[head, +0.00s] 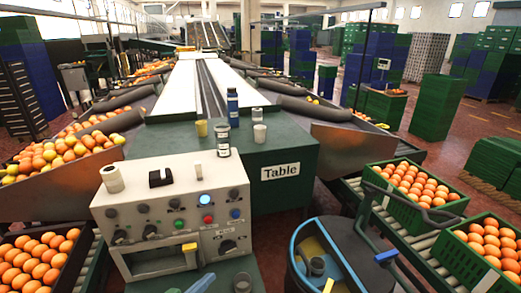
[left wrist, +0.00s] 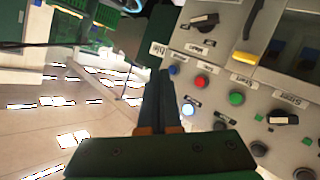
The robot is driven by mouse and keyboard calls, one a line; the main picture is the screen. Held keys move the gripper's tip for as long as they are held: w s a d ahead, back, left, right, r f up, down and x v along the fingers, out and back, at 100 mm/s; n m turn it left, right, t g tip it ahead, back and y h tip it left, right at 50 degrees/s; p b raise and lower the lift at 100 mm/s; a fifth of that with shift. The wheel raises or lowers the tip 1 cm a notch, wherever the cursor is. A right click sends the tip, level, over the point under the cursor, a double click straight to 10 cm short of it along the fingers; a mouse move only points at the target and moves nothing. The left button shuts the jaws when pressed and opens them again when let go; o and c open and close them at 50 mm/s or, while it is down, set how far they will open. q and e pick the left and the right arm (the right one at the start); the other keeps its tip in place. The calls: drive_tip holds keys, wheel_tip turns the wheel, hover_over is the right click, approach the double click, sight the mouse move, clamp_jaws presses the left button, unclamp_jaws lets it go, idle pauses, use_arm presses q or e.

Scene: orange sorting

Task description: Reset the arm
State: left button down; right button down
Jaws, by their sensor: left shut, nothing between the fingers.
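My left gripper (left wrist: 166,75) shows in the left wrist view with its two dark fingers pressed together and nothing between them. It is in front of the control panel (left wrist: 225,60), apart from it as far as I can tell. The panel's red button (left wrist: 202,82) and green button (left wrist: 236,99) lie right of the fingers. In the head view the same panel is on the grey control box (head: 165,205); the left gripper is hard to make out at the bottom edge there. My right gripper is in neither view.
A green table (head: 285,150) behind the box holds a blue bottle (head: 232,105), a jar (head: 222,140) and cups. Crates of oranges (head: 415,208) stand on rollers at the right, and another (head: 35,230) at lower left. A blue and yellow bin (head: 300,240) is at bottom right of centre.

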use_arm(q)
drive_tip(key=s+d+f+m+g, duration=0.2)
drive_tip(key=s+d+f+g, duration=0.1)
drive_tip(key=s, duration=0.3)
drive_tip(key=s+d+f+m+g, duration=0.2)
drive_tip(key=s+g, duration=0.1)
drive_tip(key=s, duration=0.2)
drive_tip(key=s+a+n+g+y, duration=0.2)
drive_tip(key=s+a+g+y, duration=0.1)
drive_tip(key=s+a+y, duration=0.65)
drive_tip(key=s+d+f+g+h, duration=0.1)
drive_tip(key=s+f, duration=0.1)
drive_tip(key=f, duration=0.7)
drive_tip(key=s+d+f+g+h, duration=0.1)
drive_tip(key=s+f+h, duration=0.1)
drive_tip(key=f, duration=0.8)
drive_tip(key=s+a+f, duration=0.2)
drive_tip(key=s+f, duration=0.6)
drive_tip(key=s, duration=0.3)
drive_tip(key=shift+s+g, duration=0.15)
drive_tip(key=shift+g, duration=0.25)
